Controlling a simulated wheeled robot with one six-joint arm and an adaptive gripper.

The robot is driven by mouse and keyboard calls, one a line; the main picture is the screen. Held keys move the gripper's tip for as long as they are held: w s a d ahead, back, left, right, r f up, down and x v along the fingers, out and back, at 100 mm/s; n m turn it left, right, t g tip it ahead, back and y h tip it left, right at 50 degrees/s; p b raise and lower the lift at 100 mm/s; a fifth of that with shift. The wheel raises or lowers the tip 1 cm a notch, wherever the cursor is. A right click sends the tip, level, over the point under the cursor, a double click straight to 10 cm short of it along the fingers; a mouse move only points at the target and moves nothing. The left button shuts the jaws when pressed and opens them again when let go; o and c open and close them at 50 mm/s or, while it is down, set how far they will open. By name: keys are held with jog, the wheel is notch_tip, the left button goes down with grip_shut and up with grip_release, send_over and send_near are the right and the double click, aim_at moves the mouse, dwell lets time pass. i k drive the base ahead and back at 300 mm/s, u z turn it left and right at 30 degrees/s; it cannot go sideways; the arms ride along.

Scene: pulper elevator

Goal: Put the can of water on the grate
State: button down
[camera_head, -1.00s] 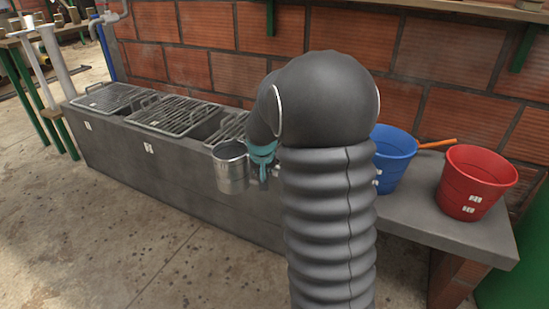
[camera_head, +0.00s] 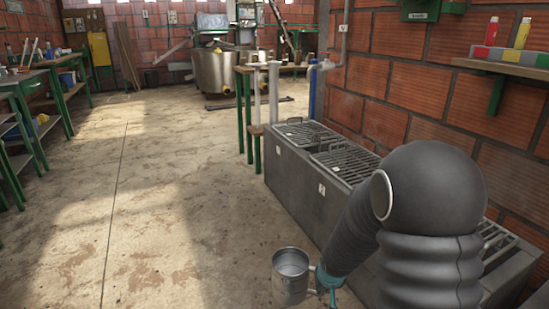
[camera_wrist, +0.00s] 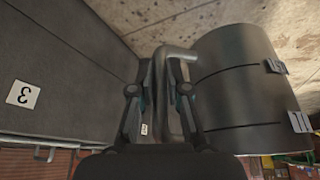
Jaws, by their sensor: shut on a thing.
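The metal can (camera_head: 290,272) is a grey cylinder with a side handle. It hangs upright in front of the trough, with the floor behind it in the head view. I cannot see water in it. My gripper (camera_head: 324,281) is on the can's right side, shut on its handle. The wrist view shows the can (camera_wrist: 238,88) at right and its handle between the fingers of my gripper (camera_wrist: 160,92). Barred grates lie on top of the long grey trough: a far one (camera_head: 306,132), a middle one (camera_head: 347,163) and a near one (camera_head: 494,236), partly hidden by my arm.
The grey trough (camera_head: 296,193) runs along the brick wall. Pipes and a small green-legged stand (camera_head: 249,120) are at its far end. A green workbench (camera_head: 35,85) is at left. The floor between is clear. A wall shelf (camera_head: 500,68) holds bottles.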

aim_at(310, 133)
jog(key=u, duration=0.85)
jog(key=i, duration=2.1)
jog(key=z, duration=0.65)
